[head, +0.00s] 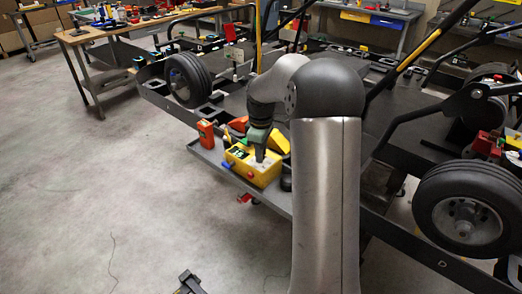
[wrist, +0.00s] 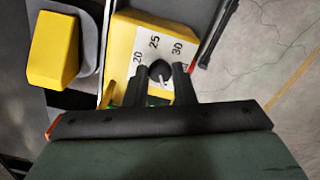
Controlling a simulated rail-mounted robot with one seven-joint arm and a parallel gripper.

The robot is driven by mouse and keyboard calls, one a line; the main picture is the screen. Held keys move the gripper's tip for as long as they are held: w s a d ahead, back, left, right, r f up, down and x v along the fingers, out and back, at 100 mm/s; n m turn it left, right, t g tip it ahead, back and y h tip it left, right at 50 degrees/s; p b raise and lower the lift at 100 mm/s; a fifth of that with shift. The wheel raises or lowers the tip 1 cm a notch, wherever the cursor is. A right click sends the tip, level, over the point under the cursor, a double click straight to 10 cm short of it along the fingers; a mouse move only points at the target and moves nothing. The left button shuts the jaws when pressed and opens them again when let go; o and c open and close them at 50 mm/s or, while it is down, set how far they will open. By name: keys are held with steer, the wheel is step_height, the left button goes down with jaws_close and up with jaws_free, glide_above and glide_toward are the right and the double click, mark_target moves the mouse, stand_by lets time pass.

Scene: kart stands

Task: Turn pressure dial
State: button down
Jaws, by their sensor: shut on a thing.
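The pressure dial is a dark round knob (wrist: 160,71) on a pale plate (wrist: 168,45) marked 20, 25 and 30. The plate is on top of a yellow box, which shows in the wrist view (wrist: 122,40) and on the tray in the head view (head: 262,177). My gripper (wrist: 164,80) is shut on the knob, one dark finger on each side of it. In the head view my gripper (head: 261,155) points down onto the box, and my arm comes in above it. The knob is hidden in the head view.
The box stands on a grey tray (head: 212,157) along the kart stand's edge. An orange-red device (head: 206,134) stands left of the box, and a yellow block (wrist: 55,48) lies beside it in the wrist view. A kart wheel (head: 467,208) is at the right. The floor at left is mostly clear.

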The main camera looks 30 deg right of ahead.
stand_by(0.5)
steer(key=c, duration=1.2)
jaws_free()
step_height(320, 180, up, 18)
steer(key=shift+f, duration=0.25)
